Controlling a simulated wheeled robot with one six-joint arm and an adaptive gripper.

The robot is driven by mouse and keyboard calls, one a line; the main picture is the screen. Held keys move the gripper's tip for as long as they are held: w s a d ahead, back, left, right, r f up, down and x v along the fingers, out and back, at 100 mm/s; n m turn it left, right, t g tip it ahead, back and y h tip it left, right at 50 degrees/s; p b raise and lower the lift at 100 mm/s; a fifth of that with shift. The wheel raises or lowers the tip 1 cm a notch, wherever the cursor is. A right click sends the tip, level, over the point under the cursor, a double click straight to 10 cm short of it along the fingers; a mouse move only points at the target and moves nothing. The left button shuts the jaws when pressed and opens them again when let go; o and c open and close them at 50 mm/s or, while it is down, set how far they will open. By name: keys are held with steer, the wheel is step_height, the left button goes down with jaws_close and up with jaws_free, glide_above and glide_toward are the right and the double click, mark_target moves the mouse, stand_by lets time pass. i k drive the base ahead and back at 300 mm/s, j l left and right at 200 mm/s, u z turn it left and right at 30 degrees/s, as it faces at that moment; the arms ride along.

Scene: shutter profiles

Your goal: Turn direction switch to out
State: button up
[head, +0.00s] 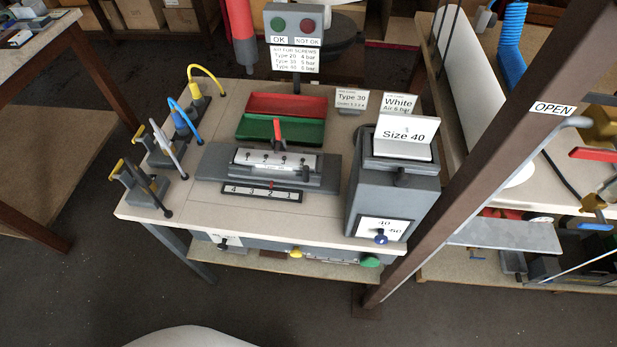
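A small black knob (223,245) sits on the front edge of the workbench, at its left. A white label (212,235) lies behind it, with print too small to read. It may be the direction switch, but I cannot tell for certain or read its setting. A yellow knob (295,253) and a green knob (370,261) sit further right along the same front edge. My gripper is not in view.
The workbench (150,207) carries a clamp block with a numbered strip (262,191), red and green trays (287,105), and a grey box (385,200) with a blue knob (381,238). A brown post (470,170) rises at right. Floor in front is clear.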

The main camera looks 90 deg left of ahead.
mark_target(222, 246)
steer(key=k+u, duration=0.25)
steer(key=u, duration=0.15)
steer(key=k+j+u, duration=0.2)
steer(key=u, duration=0.2)
steer(key=k+j+u, duration=0.15)
steer(key=k+j, duration=0.3)
steer(key=k+j+u, duration=0.1)
steer(key=k+j, duration=0.3)
steer(key=j, duration=0.15)
steer(key=k+j+u, duration=0.15)
steer(key=k+j, duration=0.25)
steer(key=j, duration=0.15)
steer(key=i+l+z, duration=0.1)
steer(key=l+z, duration=0.15)
steer(key=l, duration=0.15)
steer(key=i+l+z, duration=0.1)
steer(key=l+z, duration=0.15)
steer(key=i+l+z, duration=0.25)
steer(key=l, duration=0.2)
steer(key=k+l, duration=0.05)
steer(key=k, duration=0.05)
